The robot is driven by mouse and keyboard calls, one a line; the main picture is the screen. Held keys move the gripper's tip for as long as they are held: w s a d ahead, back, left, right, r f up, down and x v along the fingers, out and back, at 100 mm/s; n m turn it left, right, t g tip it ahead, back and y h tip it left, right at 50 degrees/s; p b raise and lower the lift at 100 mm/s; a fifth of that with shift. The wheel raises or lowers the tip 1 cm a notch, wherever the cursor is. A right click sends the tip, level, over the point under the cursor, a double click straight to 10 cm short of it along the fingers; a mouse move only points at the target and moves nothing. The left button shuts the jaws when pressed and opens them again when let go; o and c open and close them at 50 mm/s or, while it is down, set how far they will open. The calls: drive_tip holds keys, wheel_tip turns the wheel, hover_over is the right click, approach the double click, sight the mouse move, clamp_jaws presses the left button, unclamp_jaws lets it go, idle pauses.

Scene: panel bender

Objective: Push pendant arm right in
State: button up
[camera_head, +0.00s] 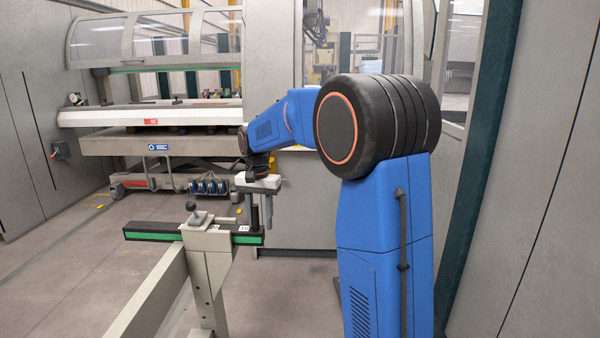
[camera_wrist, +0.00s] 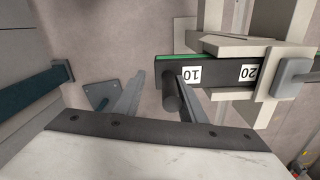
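No part is marked as the pendant arm, so I cannot tell for certain which it is. A black bar with a green strip (camera_head: 160,228) lies across a beige stand in the head view. Its end, labelled 10 and 20, shows in the wrist view (camera_wrist: 222,72). A short dark cylinder (camera_wrist: 172,95) sticks out at this end. My gripper (camera_head: 261,222) points down at the right end of the bar. In the wrist view, my gripper (camera_wrist: 160,82) has its fingers apart, with the cylinder between them, nearer the right finger. Contact cannot be told.
The beige stand (camera_head: 208,262) has a long beam running towards the front left. A grey clamp block (camera_wrist: 290,76) sits on the bar. The large machine (camera_head: 150,115) stands behind at left, its pale wall (camera_head: 300,200) behind my arm. Floor at left is clear.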

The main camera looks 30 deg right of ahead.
drive_tip(key=s+d, duration=0.7)
drive_tip(key=d, duration=0.3)
wheel_tip(320, 180, up, 16)
drive_tip(key=shift+d, duration=0.2)
idle(0.4)
wheel_tip(320, 180, down, 15)
drive_tip(key=shift+s+d+f, duration=0.2)
idle(0.8)
drive_tip(key=shift+c, duration=0.6)
clamp_jaws()
